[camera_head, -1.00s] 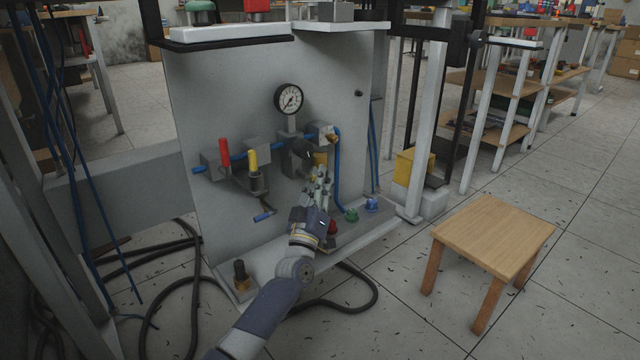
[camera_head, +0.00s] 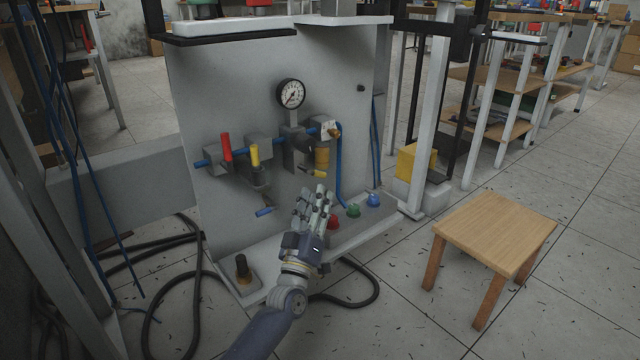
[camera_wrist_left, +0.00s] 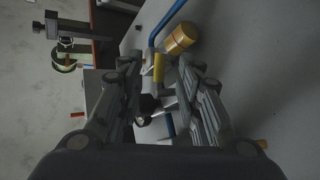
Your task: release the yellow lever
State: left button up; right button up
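A short yellow lever (camera_head: 319,173) sticks out below the amber cylinder (camera_head: 322,156) on the grey panel. In the left wrist view the yellow lever (camera_wrist_left: 158,68) shows between my fingers, beyond their tips, beside the amber cylinder (camera_wrist_left: 180,40). Another yellow lever (camera_head: 254,155) stands upright further left, beside a red lever (camera_head: 226,147). My left gripper (camera_head: 315,200) is in front of the panel, below the short yellow lever and apart from it. Its fingers (camera_wrist_left: 155,90) are spread, with nothing held between them. My right gripper is not in view.
Red (camera_head: 333,222), green (camera_head: 353,210) and blue (camera_head: 373,200) buttons sit on the ledge close to the right of my left gripper. A gauge (camera_head: 291,93) and blue tubing (camera_head: 340,175) are on the panel. A wooden stool (camera_head: 495,230) stands on the right.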

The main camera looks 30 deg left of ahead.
pick_arm(q)
jog(key=shift+v, duration=2.35)
jog(key=shift+d, duration=0.1)
